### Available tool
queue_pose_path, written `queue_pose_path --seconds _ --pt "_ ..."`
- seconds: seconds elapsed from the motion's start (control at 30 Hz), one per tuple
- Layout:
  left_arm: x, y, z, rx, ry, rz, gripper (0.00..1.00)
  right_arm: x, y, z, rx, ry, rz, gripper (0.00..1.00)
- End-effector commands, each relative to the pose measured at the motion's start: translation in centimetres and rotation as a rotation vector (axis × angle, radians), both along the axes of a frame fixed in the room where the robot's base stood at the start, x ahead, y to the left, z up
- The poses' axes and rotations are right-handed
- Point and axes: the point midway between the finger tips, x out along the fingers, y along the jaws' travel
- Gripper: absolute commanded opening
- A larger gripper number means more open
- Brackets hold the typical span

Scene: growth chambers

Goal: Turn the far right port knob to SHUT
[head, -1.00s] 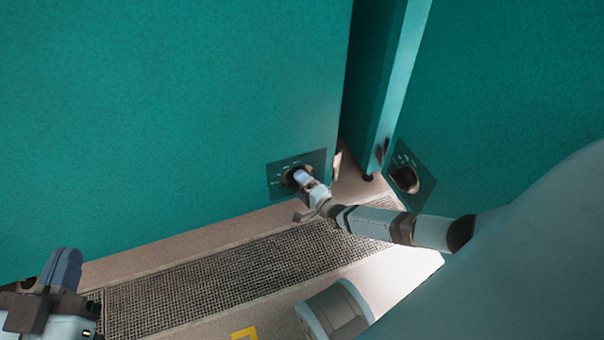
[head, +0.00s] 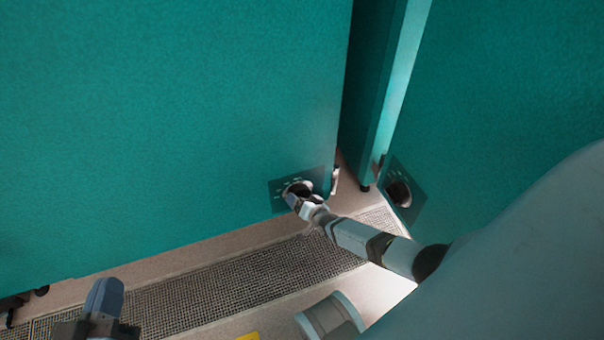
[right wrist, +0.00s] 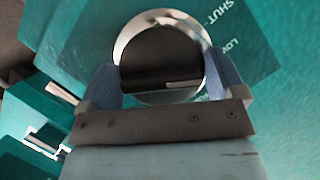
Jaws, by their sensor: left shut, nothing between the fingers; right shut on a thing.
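A port knob (head: 298,187), dark in a round pale-rimmed recess, sits on a dark label plate low on the left teal cabinet. In the right wrist view the knob (right wrist: 160,68) fills the space between my right gripper's two blue-grey fingers. White lettering reading SHUT and LOW shows to its right. My right gripper (head: 292,199) is shut on this knob, its fingers partly hiding it in the head view. A second port knob (head: 399,194) is on the right teal cabinet, untouched. My left gripper (head: 105,294) is shut and empty at the lower left, away from both knobs.
The left cabinet (head: 160,120) and right cabinet (head: 500,100) stand with a narrow dark gap between them. A floor grating (head: 230,295) runs along the left cabinet's foot. A yellow floor mark (head: 248,336) shows at the bottom edge.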

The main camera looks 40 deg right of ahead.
Motion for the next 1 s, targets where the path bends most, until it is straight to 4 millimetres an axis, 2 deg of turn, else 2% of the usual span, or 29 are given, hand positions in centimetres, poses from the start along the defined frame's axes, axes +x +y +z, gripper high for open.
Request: queue_pose_path --seconds 0.03,0.1,0.4,0.7,1.0 --pt "0.0 0.0 1.0 -0.008 -0.016 0.006 0.00 0.0 0.1 0.4 -0.040 0.013 -0.003 0.65" --pt "0.0 0.1 1.8 -0.020 -0.040 0.014 0.00 0.0 0.1 0.3 -0.102 0.029 -0.004 0.65" --pt "-0.2 0.3 4.3 -0.056 -0.116 0.037 0.00 0.0 0.1 0.2 -0.359 0.088 -0.003 0.65" --pt "-0.3 0.4 5.4 -0.074 -0.152 0.046 0.00 0.0 0.1 0.1 -0.536 0.130 -0.001 0.65" --pt "-0.3 0.5 5.7 -0.078 -0.162 0.050 0.00 0.0 0.0 0.0 -0.614 0.147 0.000 0.65"
